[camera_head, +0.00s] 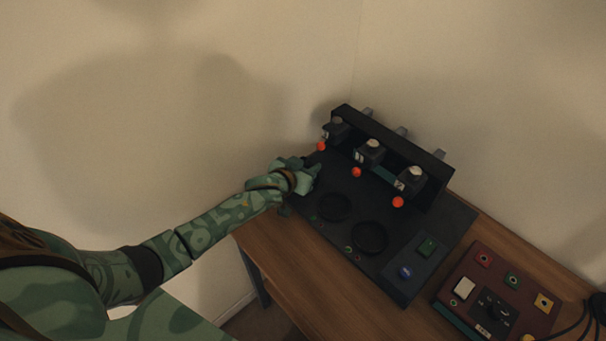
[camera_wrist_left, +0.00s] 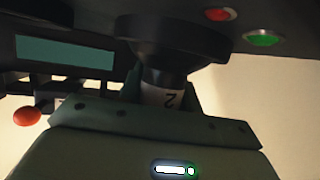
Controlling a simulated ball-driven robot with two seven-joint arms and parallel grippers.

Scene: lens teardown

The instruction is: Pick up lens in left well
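My left gripper (camera_head: 313,170) is over the left end of the dark board (camera_head: 345,182), and its hand hides the board's left part. In the left wrist view a dark lens (camera_wrist_left: 162,70) with a wide flange and a white label marked 2 sits between the fingers of my left gripper (camera_wrist_left: 160,88). The fingers flank its narrow labelled part; I cannot tell whether they press on it. The left well itself is not clearly visible. The middle well (camera_head: 333,207) and right well (camera_head: 370,238) look empty. My right gripper is not in view.
A black rack (camera_head: 432,165) with several dark stations and red balls (camera_head: 398,202) stands along the board's back. A blue button (camera_head: 405,272) and green button (camera_head: 427,247) are at the right. A maroon control box (camera_head: 495,295) stands on the wooden table (camera_head: 300,262).

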